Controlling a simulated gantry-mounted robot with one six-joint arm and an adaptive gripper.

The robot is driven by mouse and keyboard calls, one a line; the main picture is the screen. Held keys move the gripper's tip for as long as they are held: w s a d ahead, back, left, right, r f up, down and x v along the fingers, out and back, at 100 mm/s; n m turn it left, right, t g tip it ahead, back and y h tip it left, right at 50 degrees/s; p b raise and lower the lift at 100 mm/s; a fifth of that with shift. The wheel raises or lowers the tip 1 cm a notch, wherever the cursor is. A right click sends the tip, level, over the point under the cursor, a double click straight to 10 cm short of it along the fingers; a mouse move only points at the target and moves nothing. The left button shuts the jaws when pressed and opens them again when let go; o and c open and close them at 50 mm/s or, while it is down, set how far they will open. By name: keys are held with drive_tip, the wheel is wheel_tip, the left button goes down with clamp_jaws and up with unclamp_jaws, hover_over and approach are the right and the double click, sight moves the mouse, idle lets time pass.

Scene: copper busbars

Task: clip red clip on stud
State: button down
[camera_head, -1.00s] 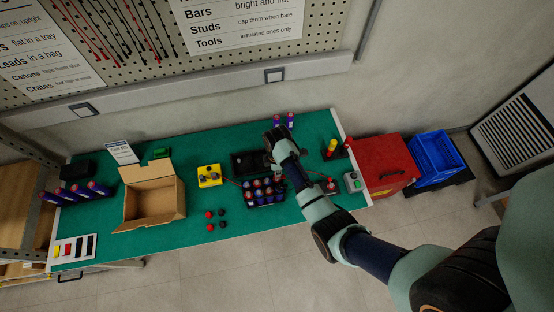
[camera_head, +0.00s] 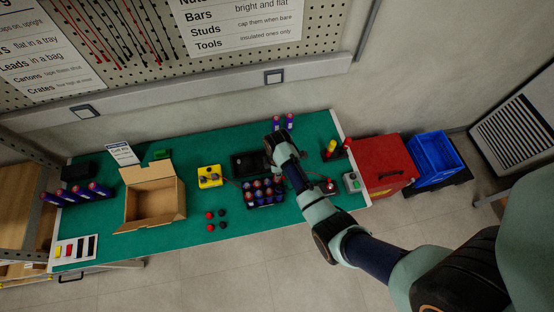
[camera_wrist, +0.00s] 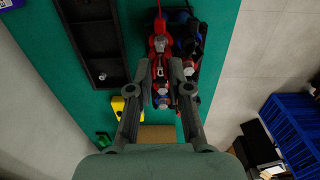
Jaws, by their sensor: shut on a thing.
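In the head view my gripper (camera_head: 273,160) is over the right side of the black tray, beside the battery pack, and the clip is hidden there. The battery pack (camera_head: 263,191) holds several dark cylindrical cells with metal studs on top. In the wrist view, cell tops with studs (camera_wrist: 188,70) lie just below and beside the clip. I cannot tell whether the clip touches a stud.
A black tray (camera_head: 236,163) lies beside the pack. A yellow meter (camera_head: 209,177) and an open carton (camera_head: 153,204) stand to the left. Red and black caps (camera_head: 210,226) lie in front. Two purple cells (camera_head: 290,121) stand at the back; a red toolbox (camera_head: 386,171) is at right.

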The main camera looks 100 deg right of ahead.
drive_tip(key=shift+f+b, duration=1)
drive_tip(key=shift+f, duration=0.5)
drive_tip(key=shift+f, duration=0.15)
drive_tip(key=c, duration=1)
unclamp_jaws()
wheel_tip(320, 180, up, 6)
drive_tip(key=p, duration=0.6)
